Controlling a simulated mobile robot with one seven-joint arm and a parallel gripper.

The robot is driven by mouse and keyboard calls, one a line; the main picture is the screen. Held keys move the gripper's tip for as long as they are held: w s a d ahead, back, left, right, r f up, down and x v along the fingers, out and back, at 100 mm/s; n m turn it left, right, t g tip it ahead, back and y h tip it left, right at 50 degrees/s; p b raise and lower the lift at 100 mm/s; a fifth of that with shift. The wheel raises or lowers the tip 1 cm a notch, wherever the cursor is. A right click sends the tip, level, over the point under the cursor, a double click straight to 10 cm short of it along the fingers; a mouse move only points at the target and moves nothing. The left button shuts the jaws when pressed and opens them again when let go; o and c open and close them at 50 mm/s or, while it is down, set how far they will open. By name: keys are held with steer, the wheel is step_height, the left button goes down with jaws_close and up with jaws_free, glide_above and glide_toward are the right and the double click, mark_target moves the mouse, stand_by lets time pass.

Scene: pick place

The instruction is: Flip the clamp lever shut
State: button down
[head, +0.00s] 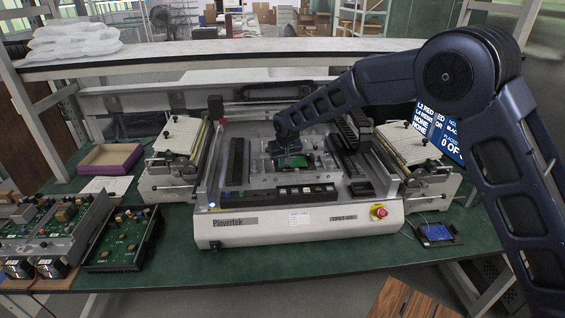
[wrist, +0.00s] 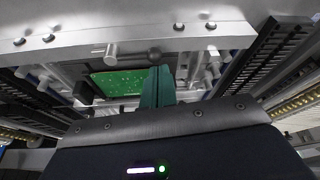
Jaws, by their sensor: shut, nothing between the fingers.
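The test machine (head: 300,222) stands in the middle of the green bench, with a small green circuit board (head: 294,161) in its central nest. The board also shows in the wrist view (wrist: 122,80), left of my fingers. My gripper (head: 285,145) is over the nest, pointing down close to the board. In the wrist view its green fingers (wrist: 157,88) are together and hold nothing. Small metal posts and a silver bar (wrist: 130,35) are around the nest. I cannot pick out the clamp lever for certain; my gripper covers part of the nest.
White feeders (head: 178,140) flank the machine. Opened board chassis (head: 60,235) are at the left, near a purple-edged box (head: 110,158). A red stop button (head: 379,212) is on the machine's front. A blue board (head: 436,233) lies at the right. Dark rails (wrist: 275,55) run beside the nest.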

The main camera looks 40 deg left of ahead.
mark_target(289, 170)
steer(key=shift+s+d+n+g, duration=0.3)
steer(key=shift+s+n, duration=0.05)
steer(key=shift+n, duration=0.55)
steer(key=n, duration=0.1)
steer(key=d+n, duration=0.1)
steer(key=shift+s+n+g+y, duration=0.3)
steer(key=shift+g, duration=0.1)
steer(key=d+n, duration=0.1)
steer(key=n, duration=0.1)
steer(key=s+n+g, duration=0.1)
steer(key=n, duration=0.1)
steer(key=shift+d+g, duration=0.3)
steer(key=shift+d, duration=0.1)
steer(key=n, duration=0.1)
steer(key=d+n, duration=0.1)
steer(key=n+g, duration=0.1)
steer(key=n, duration=0.1)
steer(key=shift+s+d, duration=0.1)
steer(key=shift+d, duration=0.2)
steer(key=n, duration=0.1)
steer(key=d+n+g+h, duration=0.1)
steer(key=n, duration=0.1)
steer(key=d+n, duration=0.1)
steer(key=shift+w+n+h, duration=0.2)
steer(key=shift+n+h, duration=0.1)
steer(key=shift+d, duration=0.15)
steer(key=shift+w+d, duration=0.1)
steer(key=shift+w, duration=0.05)
